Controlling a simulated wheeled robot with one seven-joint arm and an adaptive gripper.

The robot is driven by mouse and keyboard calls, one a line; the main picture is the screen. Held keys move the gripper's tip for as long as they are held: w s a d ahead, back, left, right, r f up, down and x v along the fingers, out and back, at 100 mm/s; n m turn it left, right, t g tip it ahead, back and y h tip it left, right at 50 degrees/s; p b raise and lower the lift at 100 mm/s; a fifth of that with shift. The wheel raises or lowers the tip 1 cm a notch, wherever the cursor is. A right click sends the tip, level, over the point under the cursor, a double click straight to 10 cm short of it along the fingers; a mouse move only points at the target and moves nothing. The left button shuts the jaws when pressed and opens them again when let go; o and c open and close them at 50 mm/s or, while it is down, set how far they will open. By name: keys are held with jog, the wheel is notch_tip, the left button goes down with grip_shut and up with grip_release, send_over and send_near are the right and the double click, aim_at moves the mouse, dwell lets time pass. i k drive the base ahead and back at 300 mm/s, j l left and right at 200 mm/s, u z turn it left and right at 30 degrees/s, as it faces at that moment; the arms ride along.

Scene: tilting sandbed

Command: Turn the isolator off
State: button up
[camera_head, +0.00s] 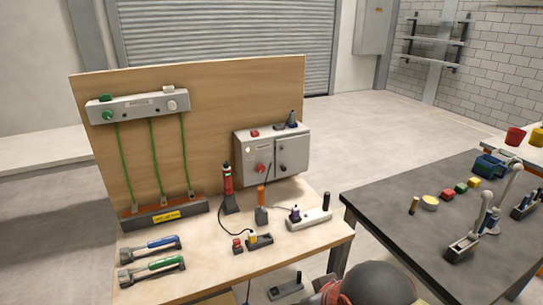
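A grey electrical box (272,153) is fixed to the lower right of the upright wooden board. On its front are a red rotary knob (261,168) and a dark handle or catch on the right half. I take this box to be the isolator; the knob's setting is too small to read. A black cable hangs from the box front down toward the bench. A dark rounded part of my arm (375,284) shows at the bottom edge, below and right of the box and well apart from it. My gripper is not in view.
The wooden bench (215,262) holds a red-and-black tool (228,190), an orange-handled tool (261,205), small blocks, and two handled tools (150,248) at left. A grey strip with green wires (138,105) is on the board. A dark table (405,220) stands right, with a floor gap between.

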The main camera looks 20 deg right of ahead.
aim_at(260, 168)
jog(key=i+u, duration=0.6)
jog(key=i, duration=0.25)
